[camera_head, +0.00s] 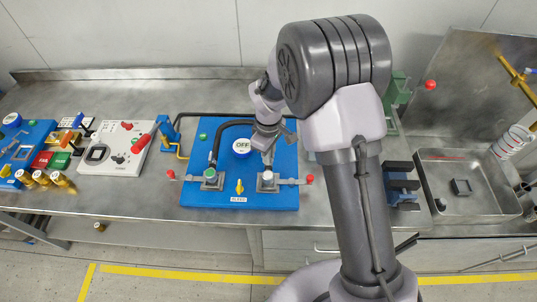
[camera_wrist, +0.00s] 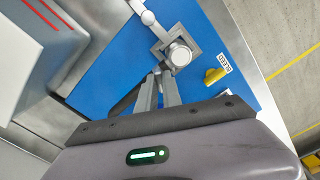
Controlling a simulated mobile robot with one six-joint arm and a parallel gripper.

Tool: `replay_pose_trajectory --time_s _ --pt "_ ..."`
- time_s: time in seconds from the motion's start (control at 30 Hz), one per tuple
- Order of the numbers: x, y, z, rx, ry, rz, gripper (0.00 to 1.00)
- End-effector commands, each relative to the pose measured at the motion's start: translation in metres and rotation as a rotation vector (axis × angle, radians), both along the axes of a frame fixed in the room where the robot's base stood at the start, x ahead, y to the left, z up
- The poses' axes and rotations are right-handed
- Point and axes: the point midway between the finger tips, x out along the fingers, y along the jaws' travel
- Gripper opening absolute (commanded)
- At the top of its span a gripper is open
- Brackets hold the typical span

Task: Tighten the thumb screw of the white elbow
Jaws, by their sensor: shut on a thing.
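The white elbow (camera_head: 267,175) stands on a grey square block at the right of the blue pump panel (camera_head: 212,134). In the wrist view its white round cap (camera_wrist: 179,53) is close in front of the fingertips. My gripper (camera_head: 268,156) reaches down to it from behind. In the wrist view my gripper (camera_wrist: 160,74) has its two grey fingers close together at the elbow's near side. It is shut on a small part there, which appears to be the thumb screw. The fingers hide most of that part, so its turn position cannot be seen.
A green-capped elbow (camera_head: 210,172) with a black hose stands left on the panel. A yellow bleed handle (camera_head: 239,187) lies between the elbows, and a round OFF button (camera_head: 242,146) is behind. A red knob (camera_head: 309,179) sits at the right. A metal sink (camera_head: 470,205) lies farther right.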

Motion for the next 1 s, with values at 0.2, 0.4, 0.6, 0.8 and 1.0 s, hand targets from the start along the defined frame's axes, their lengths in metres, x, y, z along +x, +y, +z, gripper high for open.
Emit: replay_pose_trajectory --time_s 0.2,0.4,0.6,0.8,1.0 --pt "0.0002 0.0 -0.0001 0.0 0.0 -0.045 0.0" --pt "0.0002 -0.0001 -0.0004 -0.001 0.001 -0.168 0.0" --pt "0.0004 0.0 -0.0009 0.0 0.0 -0.35 0.0" --pt "0.0002 -0.0001 -0.0011 0.0 0.001 -0.541 0.0" --pt "0.0003 -0.0001 -0.0008 0.0 0.0 -0.72 0.0"
